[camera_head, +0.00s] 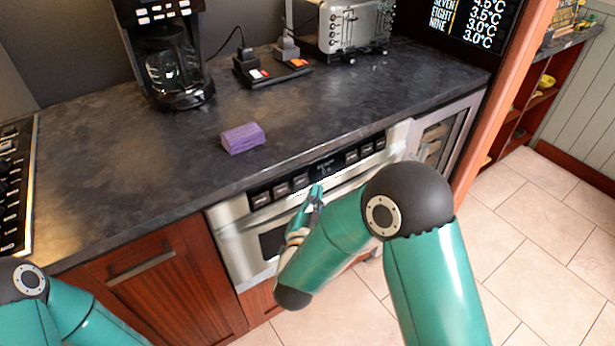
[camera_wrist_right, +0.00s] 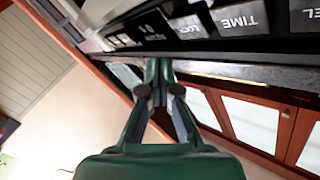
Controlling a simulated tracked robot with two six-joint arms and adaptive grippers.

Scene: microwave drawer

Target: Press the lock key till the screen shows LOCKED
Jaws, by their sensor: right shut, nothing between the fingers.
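The microwave drawer (camera_head: 237,249) is set in the counter front, with a dark control strip along its top. Its small screen (camera_head: 324,166) sits mid-strip between grey keys; its text is too small to read. In the right wrist view the lock key (camera_wrist_right: 188,27) is a grey key beside the screen (camera_wrist_right: 150,25), and the TIME key (camera_wrist_right: 240,20) is on its other side. My right gripper (camera_head: 317,191) is shut and empty, its tips just below the strip. In the wrist view its tips (camera_wrist_right: 159,66) appear apart from the lock key. My left gripper is out of view.
The dark countertop (camera_head: 330,105) overhangs the drawer. A purple block (camera_head: 242,138) lies near its edge. A coffee maker (camera_head: 170,60) and toaster (camera_head: 355,27) stand behind. A wooden post (camera_head: 505,100) is at the right; the tiled floor (camera_head: 540,240) is clear.

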